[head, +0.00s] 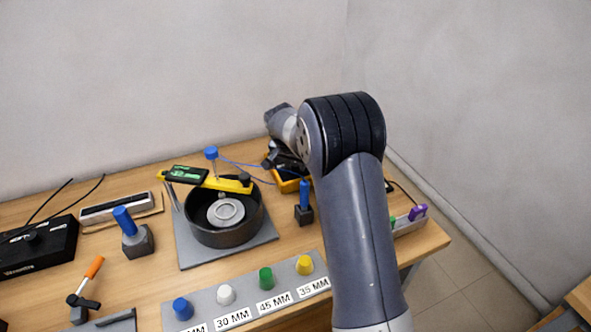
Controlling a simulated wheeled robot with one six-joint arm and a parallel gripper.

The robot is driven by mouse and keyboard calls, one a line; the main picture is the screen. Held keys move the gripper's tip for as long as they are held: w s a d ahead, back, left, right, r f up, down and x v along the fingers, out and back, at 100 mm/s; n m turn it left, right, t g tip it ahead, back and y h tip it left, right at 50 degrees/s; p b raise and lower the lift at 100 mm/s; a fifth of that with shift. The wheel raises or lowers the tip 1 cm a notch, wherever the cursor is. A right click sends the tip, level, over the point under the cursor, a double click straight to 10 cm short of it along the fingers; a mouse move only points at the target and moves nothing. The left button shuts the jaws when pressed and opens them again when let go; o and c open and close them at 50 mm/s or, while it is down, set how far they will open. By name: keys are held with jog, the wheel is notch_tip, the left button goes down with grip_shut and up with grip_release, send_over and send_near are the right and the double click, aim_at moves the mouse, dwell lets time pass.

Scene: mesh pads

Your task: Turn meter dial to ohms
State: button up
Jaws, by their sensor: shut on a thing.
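The meter (289,186) is a yellow-edged case on the table behind my arm, with blue leads running left from it. Only part of its yellow edge shows. My gripper (285,166) points down over the meter, its dark fingers low against the face. It is shut on the meter dial. The dial itself, its pointer and its markings are hidden behind the gripper and my arm, so its setting cannot be read.
A dark round pan (225,230) on a grey plate stands left of the meter, with a yellow bar gauge (212,181) across it. A blue-handled tool (304,202) stands close in front of the meter. A labelled peg strip (245,299) lies along the front.

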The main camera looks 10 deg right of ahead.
jog(key=m+b, duration=0.1)
jog(key=m, duration=0.1)
jog(key=m+g+h, duration=0.1)
jog(key=m, duration=0.2)
jog(key=shift+w+a+g+b, duration=0.1)
jog(key=shift+g+b, duration=0.2)
jog(key=shift+b, duration=0.05)
jog(key=shift+m, duration=0.3)
jog(key=o, duration=1)
jog(key=v, duration=1)
jog(key=shift+a+r+b, duration=0.3)
jog(key=shift+r, duration=0.05)
